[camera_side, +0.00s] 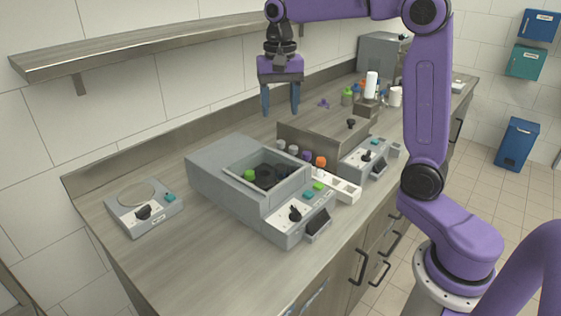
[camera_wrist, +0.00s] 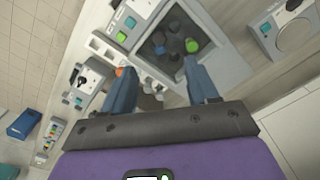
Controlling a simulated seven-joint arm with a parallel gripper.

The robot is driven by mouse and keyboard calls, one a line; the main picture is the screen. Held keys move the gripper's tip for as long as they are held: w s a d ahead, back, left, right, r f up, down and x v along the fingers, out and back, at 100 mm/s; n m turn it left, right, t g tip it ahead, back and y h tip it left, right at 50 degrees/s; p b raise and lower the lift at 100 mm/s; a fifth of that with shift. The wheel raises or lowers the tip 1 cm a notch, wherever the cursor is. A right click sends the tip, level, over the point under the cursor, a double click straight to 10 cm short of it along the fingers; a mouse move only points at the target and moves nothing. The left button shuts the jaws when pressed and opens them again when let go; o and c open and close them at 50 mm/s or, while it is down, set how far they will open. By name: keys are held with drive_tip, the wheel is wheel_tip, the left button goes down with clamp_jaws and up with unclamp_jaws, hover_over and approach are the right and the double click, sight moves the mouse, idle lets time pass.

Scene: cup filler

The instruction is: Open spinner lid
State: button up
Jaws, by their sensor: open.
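The spinner (camera_side: 235,190) is a grey box on the bench with a square window-like top. Inside it show a dark rotor and a green cap (camera_side: 249,175). I cannot tell whether a clear lid covers the chamber. Its front panel has a dark knob (camera_side: 295,214), coloured buttons and a dark handle (camera_side: 318,222). My gripper (camera_side: 280,108) points down above the bench behind the spinner, apart from it, open and empty. In the wrist view the spinner (camera_wrist: 222,62) lies beyond the two blue fingers (camera_wrist: 156,76), with its dark chamber in sight.
A small device with a round plate (camera_side: 135,192) stands left of the spinner. To the right are capped tubes (camera_side: 320,162), a raised grey block (camera_side: 325,135) and another knobbed device (camera_side: 366,158). A shelf (camera_side: 150,45) runs along the wall. The bench's front left is clear.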

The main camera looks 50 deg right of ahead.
sight(281, 166)
drive_tip(key=shift+m, duration=0.6)
drive_tip(key=f, duration=0.5)
drive_tip(key=d+f, duration=0.1)
drive_tip(key=f, duration=0.5)
drive_tip(key=w+f, duration=0.1)
drive_tip(key=f, duration=0.5)
drive_tip(key=shift+d, duration=0.25)
